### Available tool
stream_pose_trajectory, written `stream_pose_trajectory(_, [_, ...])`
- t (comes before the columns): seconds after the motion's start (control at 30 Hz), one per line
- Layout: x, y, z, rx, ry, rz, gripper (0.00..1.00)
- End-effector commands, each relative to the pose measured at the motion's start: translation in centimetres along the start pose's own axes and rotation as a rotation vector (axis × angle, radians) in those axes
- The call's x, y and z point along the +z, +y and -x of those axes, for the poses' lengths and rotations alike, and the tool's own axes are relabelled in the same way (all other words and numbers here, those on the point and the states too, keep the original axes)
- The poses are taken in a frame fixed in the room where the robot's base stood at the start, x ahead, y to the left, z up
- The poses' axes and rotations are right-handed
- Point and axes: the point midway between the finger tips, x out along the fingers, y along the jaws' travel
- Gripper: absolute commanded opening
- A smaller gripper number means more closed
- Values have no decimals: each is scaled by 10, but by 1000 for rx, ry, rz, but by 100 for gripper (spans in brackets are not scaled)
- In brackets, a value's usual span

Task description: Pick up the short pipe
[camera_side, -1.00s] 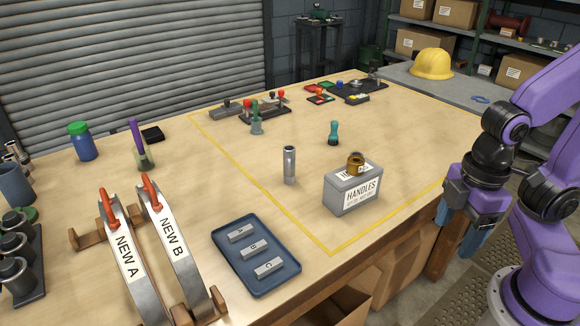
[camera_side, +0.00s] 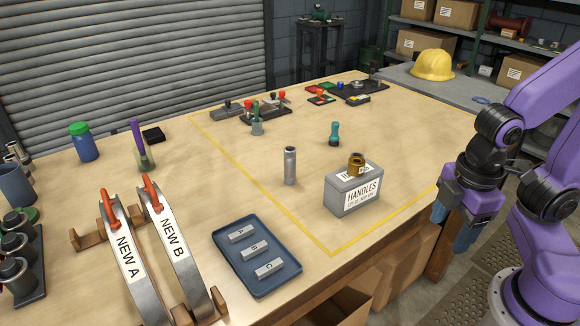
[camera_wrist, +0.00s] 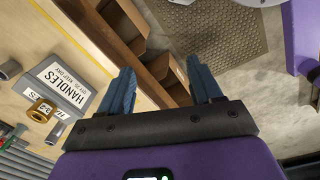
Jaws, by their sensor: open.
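The short pipe, most likely the grey metal cylinder (camera_side: 290,166), stands upright on the bench, left of the grey HANDLES box (camera_side: 352,190). My gripper (camera_side: 453,228) hangs beyond the bench's right edge, well to the right of the pipe and box. In the wrist view its two blue fingers (camera_wrist: 160,72) are apart with nothing between them.
A brass ring (camera_side: 356,163) sits on the box. A blue tray (camera_side: 285,284) with lettered blocks lies in front of the pipe. A teal-topped tool (camera_side: 335,134) stands behind. Two curved NEW pieces (camera_side: 172,237) stand at left. Bare bench surrounds the pipe.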

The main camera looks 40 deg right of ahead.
Motion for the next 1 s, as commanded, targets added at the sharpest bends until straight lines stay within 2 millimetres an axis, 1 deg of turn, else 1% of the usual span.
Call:
stream_pose_trajectory(0.07, [-6, 18, -5, 69, -46, 73, 64])
stream_pose_trajectory(0.17, [-17, 52, -11, 189, -133, 210, 64])
stream_pose_trajectory(0.2, [-22, 66, -13, 239, -172, 271, 64])
stream_pose_trajectory(0.27, [-32, 87, -14, 312, -232, 367, 64])
stream_pose_trajectory(0.3, [-38, 101, -15, 359, -273, 430, 64])
stream_pose_trajectory(0.4, [-58, 133, -15, 468, -378, 595, 64])
stream_pose_trajectory(0.47, [-72, 151, -14, 530, -441, 693, 64])
stream_pose_trajectory(0.5, [-82, 162, -14, 570, -484, 761, 64])
stream_pose_trajectory(0.57, [-98, 177, -14, 626, -547, 863, 64])
stream_pose_trajectory(0.6, [-109, 187, -14, 664, -590, 932, 64])
stream_pose_trajectory(0.7, [-139, 206, -14, 745, -688, 1097, 64])
stream_pose_trajectory(0.8, [-165, 219, -15, 812, -769, 1237, 64])
stream_pose_trajectory(0.9, [-185, 227, -17, 860, -822, 1338, 64])
stream_pose_trajectory(1.0, [-196, 230, -18, 887, -854, 1397, 64])
